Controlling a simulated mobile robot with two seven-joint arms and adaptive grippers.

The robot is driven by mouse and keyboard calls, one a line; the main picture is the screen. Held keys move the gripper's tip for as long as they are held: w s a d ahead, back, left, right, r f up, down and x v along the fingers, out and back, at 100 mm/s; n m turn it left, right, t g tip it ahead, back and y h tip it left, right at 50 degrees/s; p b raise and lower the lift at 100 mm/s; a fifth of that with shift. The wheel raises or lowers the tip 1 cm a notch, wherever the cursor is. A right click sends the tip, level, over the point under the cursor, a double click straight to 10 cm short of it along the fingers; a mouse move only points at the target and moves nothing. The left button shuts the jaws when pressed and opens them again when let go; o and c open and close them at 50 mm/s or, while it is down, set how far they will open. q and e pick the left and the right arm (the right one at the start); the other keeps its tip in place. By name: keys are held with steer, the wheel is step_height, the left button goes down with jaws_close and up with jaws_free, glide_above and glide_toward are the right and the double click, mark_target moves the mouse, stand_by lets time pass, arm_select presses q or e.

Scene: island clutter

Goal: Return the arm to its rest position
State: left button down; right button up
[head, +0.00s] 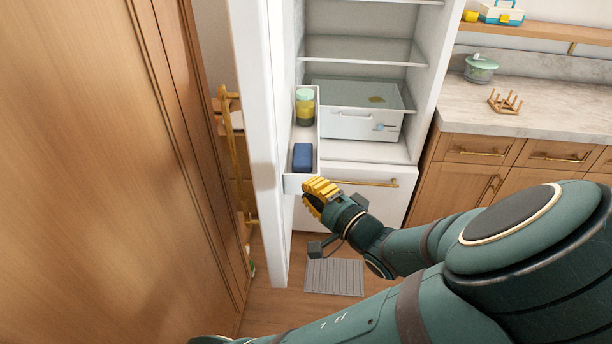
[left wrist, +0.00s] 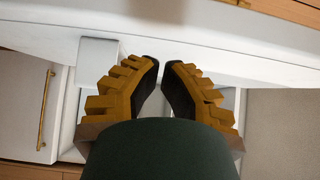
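My left gripper (head: 312,192) has yellow ridged fingers on a dark green arm, which reaches in from the lower right in the head view. It is in front of the open fridge, close to the lower end of the door bin (head: 289,182); I cannot tell whether it touches. In the left wrist view the gripper (left wrist: 161,64) has its fingertips almost together, with a narrow gap and nothing between them. A white door edge lies beyond the tips. My right gripper is not in view.
The door bin holds a green-lidded jar (head: 305,107) and a blue box (head: 303,157). The fridge door (head: 262,150) stands open at left, near a tall wooden panel (head: 90,170). A counter (head: 545,115) is at right. A grey mat (head: 334,277) lies on the floor.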

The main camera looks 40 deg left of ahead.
arm_select(q)
steer(key=shift+s+d, duration=0.75)
steer(key=shift+d, duration=0.15)
steer(key=s+d+f+g+h+b, duration=0.15)
steer(key=s+f+g+h, duration=0.35)
steer(key=f, duration=0.8)
steer(key=s+d+f+g+h, duration=0.25)
steer(key=s+f+h, duration=0.35)
steer(key=f, duration=0.7)
steer(key=d+f+n+h+b, duration=0.1)
steer(key=d+f+h, duration=0.55)
steer(key=d, duration=0.25)
steer(key=w+d+f+n+t+h+b, duration=0.1)
steer(key=w+d+n+t+h, duration=0.2)
steer(key=w, duration=0.4)
steer(key=shift+d+t+h, duration=0.45)
steer(key=shift+d+t, duration=0.3)
steer(key=shift+t, duration=0.6)
